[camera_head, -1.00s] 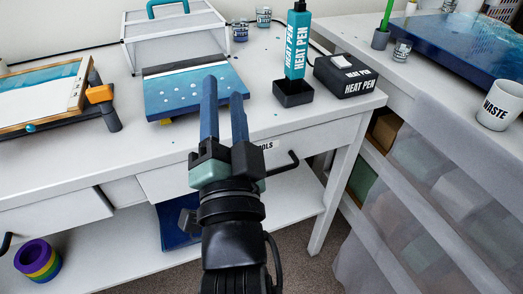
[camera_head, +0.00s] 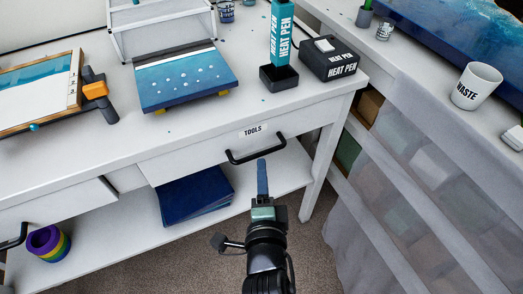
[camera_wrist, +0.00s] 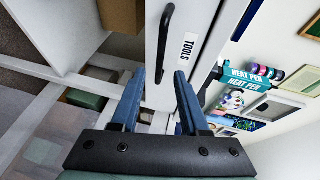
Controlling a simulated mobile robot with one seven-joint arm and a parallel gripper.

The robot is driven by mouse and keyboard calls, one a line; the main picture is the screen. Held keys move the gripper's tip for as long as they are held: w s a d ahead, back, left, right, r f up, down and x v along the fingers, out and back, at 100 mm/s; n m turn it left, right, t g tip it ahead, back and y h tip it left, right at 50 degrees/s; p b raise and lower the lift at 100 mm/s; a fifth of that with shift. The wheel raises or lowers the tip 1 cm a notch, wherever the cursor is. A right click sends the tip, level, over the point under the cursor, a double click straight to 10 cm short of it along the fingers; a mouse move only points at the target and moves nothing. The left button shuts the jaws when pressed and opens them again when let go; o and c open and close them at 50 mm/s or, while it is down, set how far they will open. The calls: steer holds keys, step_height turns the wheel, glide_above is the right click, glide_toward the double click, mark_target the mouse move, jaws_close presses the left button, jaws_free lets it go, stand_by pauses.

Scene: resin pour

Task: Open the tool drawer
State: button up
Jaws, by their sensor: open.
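The tool drawer (camera_head: 205,155) is a white front under the bench top, marked by a TOOLS label (camera_head: 253,131). It looks shut. Its black bar handle (camera_head: 256,150) runs along the front below the label. In the wrist view the handle (camera_wrist: 164,42) stands upright in the picture, ahead of the fingers, with the label to its right. My gripper (camera_head: 262,165) is just in front of and below the handle, its blue fingers pointing at the drawer. In the wrist view my gripper (camera_wrist: 160,90) is open and empty, with a gap between the fingers. Whether it touches the handle cannot be told.
A blue painted panel (camera_head: 185,78), a heat pen in its holder (camera_head: 279,78) and a black heat pen box (camera_head: 333,58) stand on the bench top. Blue sheets (camera_head: 195,195) lie on the lower shelf. A waste cup (camera_head: 476,86) stands at right.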

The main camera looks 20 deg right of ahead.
mark_target(262, 155)
steer(key=x, duration=0.7)
steer(key=shift+w+d, duration=0.15)
steer(key=shift+w, duration=0.15)
jaws_close()
stand_by(1.1)
